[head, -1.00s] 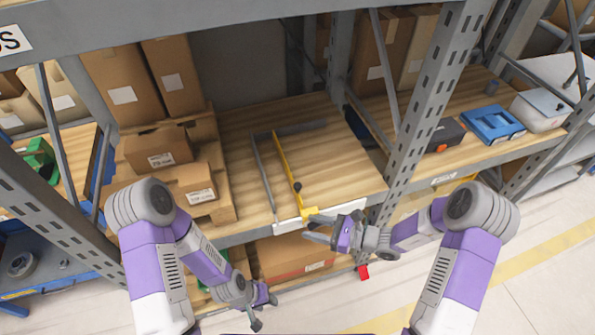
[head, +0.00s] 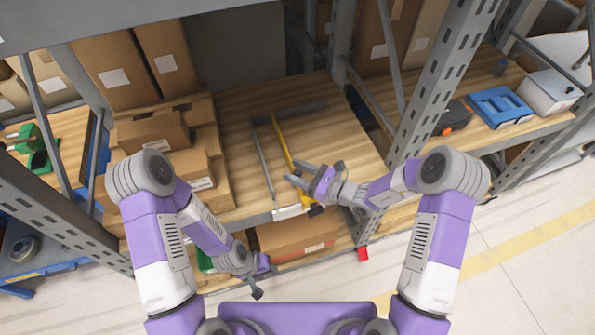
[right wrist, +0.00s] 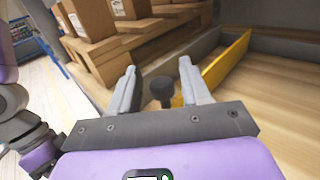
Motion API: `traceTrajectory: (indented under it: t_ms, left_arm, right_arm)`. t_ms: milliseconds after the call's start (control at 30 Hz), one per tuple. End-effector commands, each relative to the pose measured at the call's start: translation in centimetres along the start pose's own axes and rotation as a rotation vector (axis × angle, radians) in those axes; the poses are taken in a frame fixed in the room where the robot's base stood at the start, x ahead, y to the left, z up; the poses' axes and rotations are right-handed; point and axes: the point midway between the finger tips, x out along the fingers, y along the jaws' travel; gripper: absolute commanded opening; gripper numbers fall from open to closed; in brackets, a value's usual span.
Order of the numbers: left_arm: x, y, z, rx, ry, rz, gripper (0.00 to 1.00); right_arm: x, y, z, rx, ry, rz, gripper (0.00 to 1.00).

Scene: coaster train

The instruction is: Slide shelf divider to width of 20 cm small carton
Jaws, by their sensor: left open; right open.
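The yellow shelf divider (head: 281,143) stands on the wooden shelf, apart from and right of a grey fixed rail (head: 262,160). My right gripper (head: 298,174) is open over the shelf at the divider. In the right wrist view, the divider's black knob (right wrist: 162,90) shows between the open fingers, with the yellow divider (right wrist: 226,64) behind to the right. In the head view the gripper hides the knob. Two small cartons, an upper one (head: 152,132) and a lower one (head: 190,170), sit on a pallet at left; their labels are unreadable. My left gripper (head: 262,278) is open and empty below the shelf edge.
A grey back rail (head: 300,109) closes the bay behind. Tall cartons (head: 118,70) stand at the back left. A slotted upright (head: 435,85) borders the right. A large carton (head: 297,236) lies on the lower shelf. The shelf right of the divider (head: 335,125) is bare.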

Motion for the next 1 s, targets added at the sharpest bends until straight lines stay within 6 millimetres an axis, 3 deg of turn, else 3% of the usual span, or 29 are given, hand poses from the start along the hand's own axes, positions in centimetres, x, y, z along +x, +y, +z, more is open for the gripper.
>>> traceTrajectory:
  t_ms: [167, 467, 767, 1000]
  left_arm:
    - [0.0, 0.0, 0.0, 0.000, 0.000, 0.000, 0.43]
    - [0.0, 0.0, 0.0, 0.000, 0.000, 0.000, 0.43]
    - [0.0, 0.0, 0.0, 0.000, 0.000, 0.000, 0.43]
    - [0.3, -0.1, 0.0, 0.000, 0.000, 0.000, 0.43]
  right_arm:
    - [0.0, 0.0, 0.0, 0.000, 0.000, 0.000, 0.47]
    - [0.0, 0.0, 0.0, -0.001, -0.001, 0.001, 0.01]
    - [-0.2, -0.2, 0.2, -0.003, -0.007, 0.000, 0.00]
    - [-3.9, -4.2, 0.3, -0.010, -0.011, -0.007, 0.00]
